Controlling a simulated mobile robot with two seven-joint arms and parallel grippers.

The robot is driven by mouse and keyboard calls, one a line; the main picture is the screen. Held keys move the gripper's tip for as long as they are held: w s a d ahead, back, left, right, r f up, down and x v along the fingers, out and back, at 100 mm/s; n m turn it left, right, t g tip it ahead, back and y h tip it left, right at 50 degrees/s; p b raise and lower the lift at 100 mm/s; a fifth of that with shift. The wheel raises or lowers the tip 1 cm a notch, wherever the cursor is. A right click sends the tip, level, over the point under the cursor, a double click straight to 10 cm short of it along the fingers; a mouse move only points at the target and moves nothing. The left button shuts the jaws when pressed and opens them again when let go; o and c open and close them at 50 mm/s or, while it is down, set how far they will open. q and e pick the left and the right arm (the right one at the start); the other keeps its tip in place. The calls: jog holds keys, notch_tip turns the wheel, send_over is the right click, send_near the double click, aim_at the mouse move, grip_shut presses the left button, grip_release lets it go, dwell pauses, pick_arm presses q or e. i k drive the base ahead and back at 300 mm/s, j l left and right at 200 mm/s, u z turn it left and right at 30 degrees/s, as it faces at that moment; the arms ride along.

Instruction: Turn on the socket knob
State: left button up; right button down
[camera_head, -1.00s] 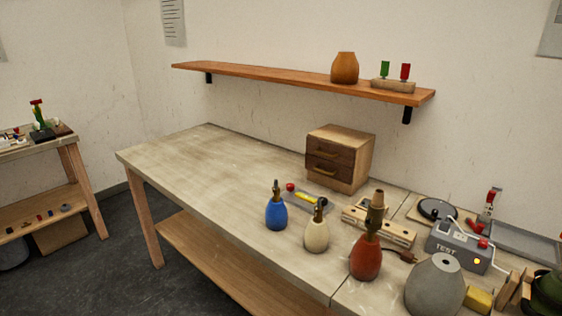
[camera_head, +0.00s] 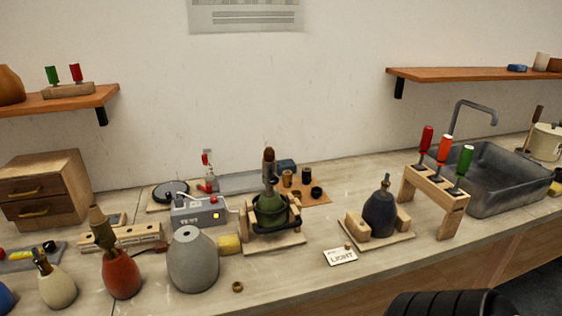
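A green lamp base (camera_head: 270,208) stands upright in a wooden cradle (camera_head: 273,240) at the middle of the bench, with a brown socket (camera_head: 269,160) on top. A red-brown lamp base (camera_head: 121,275) at the left carries a similar socket (camera_head: 98,217). A dark blue lamp base (camera_head: 380,216) sits in another wooden holder, with a small metal fitting (camera_head: 386,183) on top. The socket knob is too small to make out. Neither of my grippers is in view.
A plain grey lamp base (camera_head: 193,262) stands in front. A screwdriver rack (camera_head: 436,187) and sink (camera_head: 505,180) are at the right. The bench front between grey base and "LIGHT" card (camera_head: 340,256) is mostly clear.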

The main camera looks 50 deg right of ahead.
aim_at(273, 178)
jog(key=z, duration=1.6)
